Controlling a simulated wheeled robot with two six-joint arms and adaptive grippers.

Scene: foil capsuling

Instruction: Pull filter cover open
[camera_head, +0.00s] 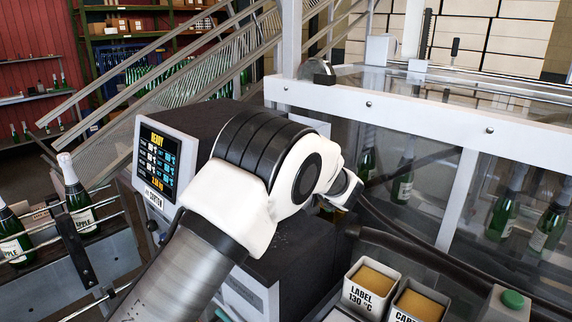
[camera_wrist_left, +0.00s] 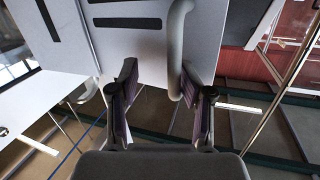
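In the left wrist view a white panel (camera_wrist_left: 135,62) with dark slots fills the upper middle; it may be the filter cover, but I cannot tell for sure. A grey curved handle (camera_wrist_left: 178,45) stands out from it. My left gripper (camera_wrist_left: 160,100) is open, its two dark fingers apart in front of the panel. The handle's lower end shows between the fingers, closer to the right one; I cannot tell whether they touch. In the head view my left arm crosses the middle, and its wrist hides the gripper and the cover. My right gripper is not in view.
A machine with a screen (camera_head: 158,158) stands behind my arm. Green bottles (camera_head: 75,195) stand on a conveyor at left, others behind clear panels at right. Two white boxes of labelled stock (camera_head: 370,288) (camera_head: 420,302), dark hoses (camera_head: 420,255) and a green button (camera_head: 513,299) are at lower right.

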